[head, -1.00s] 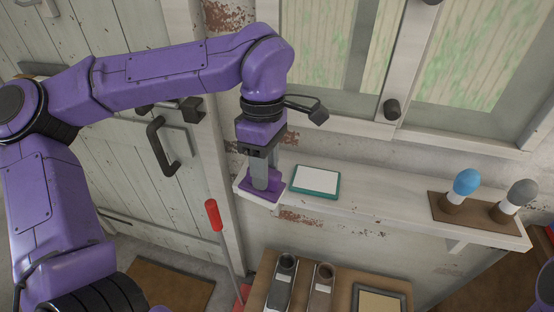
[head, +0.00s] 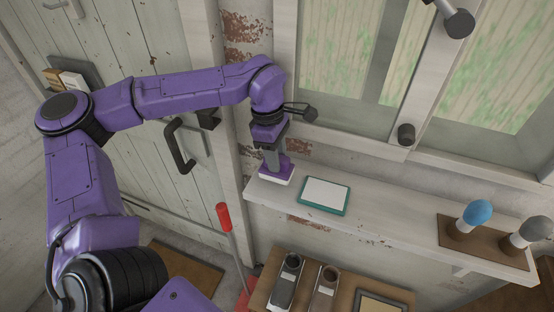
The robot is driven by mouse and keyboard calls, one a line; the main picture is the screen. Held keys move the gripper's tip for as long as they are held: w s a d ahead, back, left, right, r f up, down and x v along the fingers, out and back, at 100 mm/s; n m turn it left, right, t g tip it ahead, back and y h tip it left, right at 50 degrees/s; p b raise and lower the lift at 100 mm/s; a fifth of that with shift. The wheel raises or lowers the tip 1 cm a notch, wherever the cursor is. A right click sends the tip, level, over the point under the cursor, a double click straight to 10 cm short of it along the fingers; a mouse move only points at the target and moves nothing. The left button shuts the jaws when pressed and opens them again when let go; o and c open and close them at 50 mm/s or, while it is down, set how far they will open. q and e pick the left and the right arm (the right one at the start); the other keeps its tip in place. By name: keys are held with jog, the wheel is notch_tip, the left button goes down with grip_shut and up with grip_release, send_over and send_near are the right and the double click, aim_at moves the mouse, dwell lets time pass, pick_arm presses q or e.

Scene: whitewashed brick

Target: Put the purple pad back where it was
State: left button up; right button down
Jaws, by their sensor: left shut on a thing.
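The purple pad (head: 277,179) is in my left gripper (head: 272,160), near the left end of the white wall shelf (head: 385,212). It shows a purple part and a white face or edge. I cannot tell whether it touches the shelf or is just above it. My left gripper is shut on it, its fingers pointing down and hiding part of it. A teal pad (head: 323,196) with a white top lies on the shelf to the right, apart from the purple one. My right gripper is not in view.
At the shelf's right end, a brown base (head: 456,242) holds a blue-topped brush (head: 474,216) and a grey-topped one (head: 532,234). Window handles project above the shelf. Below stands a wooden table (head: 259,297) with dark holders. A red-handled tool (head: 224,217) stands left of it. Mid-shelf is clear.

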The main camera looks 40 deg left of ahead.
pick_arm(q)
notch_tip(320, 180, down, 3)
jog(key=shift+a+f, duration=0.1)
jog(key=o, duration=1)
jog(key=shift+c, duration=0.2)
jog(key=r, duration=0.4)
jog(key=a+r, duration=0.1)
jog(key=r, duration=0.3)
jog(key=r+b, duration=0.1)
jog(key=r, duration=0.3)
jog(key=shift+a, duration=0.4)
